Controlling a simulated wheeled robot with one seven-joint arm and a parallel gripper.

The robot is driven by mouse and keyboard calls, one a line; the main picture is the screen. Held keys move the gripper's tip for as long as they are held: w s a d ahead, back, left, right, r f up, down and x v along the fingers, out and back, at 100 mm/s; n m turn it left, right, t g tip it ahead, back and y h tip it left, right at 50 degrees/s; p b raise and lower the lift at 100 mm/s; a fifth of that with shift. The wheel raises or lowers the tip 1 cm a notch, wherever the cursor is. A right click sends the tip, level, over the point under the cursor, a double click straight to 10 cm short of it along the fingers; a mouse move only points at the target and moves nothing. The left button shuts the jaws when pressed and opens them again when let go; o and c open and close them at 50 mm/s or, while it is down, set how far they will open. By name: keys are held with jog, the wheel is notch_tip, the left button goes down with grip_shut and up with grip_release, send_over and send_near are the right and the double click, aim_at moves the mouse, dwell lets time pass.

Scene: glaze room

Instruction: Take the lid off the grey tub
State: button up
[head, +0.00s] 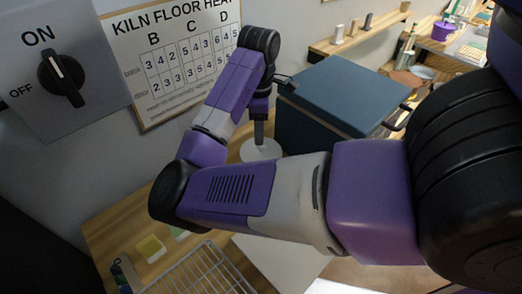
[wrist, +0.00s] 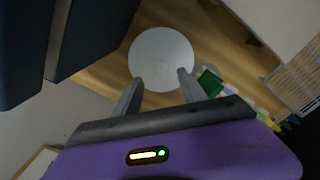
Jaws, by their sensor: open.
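A pale grey, round flat top (head: 262,149) shows beside the blue box in the head view. It appears to be the lid of the grey tub, and it also shows as a plain disc in the wrist view (wrist: 160,53). The tub's sides cannot be made out, and my arm hides part of the area. My gripper (head: 259,133) points down over the disc. In the wrist view my gripper (wrist: 160,77) is open, its two fingertips apart at the disc's near edge on either side. Nothing is between the fingers. Whether they touch the lid cannot be told.
A large blue box (head: 340,95) with a handle stands close right of the disc. A wall board (head: 185,55) and a switch panel (head: 60,75) are behind. A wire rack (head: 200,272) and a yellow block (head: 150,248) lie at the front. A green item (wrist: 209,82) is near the right finger.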

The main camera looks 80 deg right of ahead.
aim_at(261, 149)
jog(key=shift+s+a+f+b, duration=0.1)
jog(key=shift+f+b, duration=0.05)
jog(key=shift+f, duration=1.05)
jog(key=shift+s+f+b, duration=0.1)
jog(key=shift+f+b, duration=0.05)
jog(key=shift+f, duration=1)
grip_shut()
